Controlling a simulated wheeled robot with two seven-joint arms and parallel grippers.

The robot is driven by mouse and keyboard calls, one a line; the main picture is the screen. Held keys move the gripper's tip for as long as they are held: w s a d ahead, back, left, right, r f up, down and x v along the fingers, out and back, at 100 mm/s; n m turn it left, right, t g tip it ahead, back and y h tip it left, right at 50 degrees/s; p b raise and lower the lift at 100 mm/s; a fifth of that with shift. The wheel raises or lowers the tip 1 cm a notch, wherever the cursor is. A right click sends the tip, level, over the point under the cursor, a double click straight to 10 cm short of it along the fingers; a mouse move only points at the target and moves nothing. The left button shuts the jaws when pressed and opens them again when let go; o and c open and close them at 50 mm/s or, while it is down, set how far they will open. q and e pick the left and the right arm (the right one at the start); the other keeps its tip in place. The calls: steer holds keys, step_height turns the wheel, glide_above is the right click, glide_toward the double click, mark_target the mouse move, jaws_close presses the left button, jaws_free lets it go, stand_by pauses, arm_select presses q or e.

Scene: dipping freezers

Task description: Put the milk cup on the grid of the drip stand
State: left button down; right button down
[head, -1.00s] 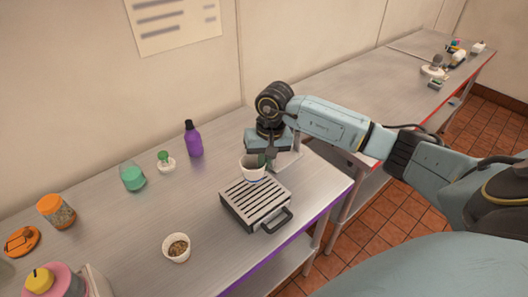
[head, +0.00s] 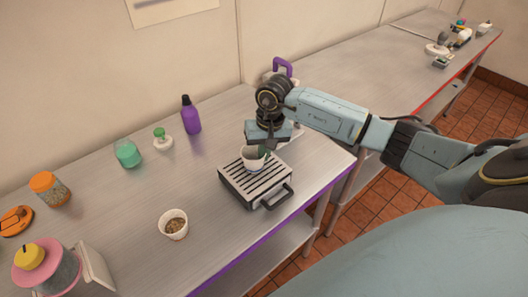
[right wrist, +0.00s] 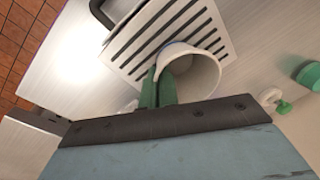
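The milk cup (head: 253,160) is white and upright, over the back part of the drip stand's slotted grid. It also shows in the right wrist view (right wrist: 200,72) with its open mouth facing the camera. My right gripper (right wrist: 158,88) is shut on the cup's wall, with green fingers close together at the rim. The right gripper also shows in the head view (head: 263,152). The drip stand (head: 241,187) is a pale box with dark slots and a dark front handle. I cannot tell whether the cup's base touches the grid. My left gripper is not in view.
A white cup with brown contents (head: 173,225) stands left of the stand. A purple bottle (head: 191,115), a green-topped stamp-like item (head: 162,140), a green jar (head: 127,153) and an orange-lidded jar (head: 50,188) stand further left. A purple-handled thing (head: 283,66) is partly hidden behind my arm.

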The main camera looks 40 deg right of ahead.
steer(key=shift+f+b, duration=0.4)
steer(key=c, duration=1.6)
jaws_free()
steer(key=shift+r+p, duration=0.45)
steer(key=shift+r, duration=1.1)
steer(key=shift+r+p, duration=0.8)
steer(key=shift+r, duration=1.2)
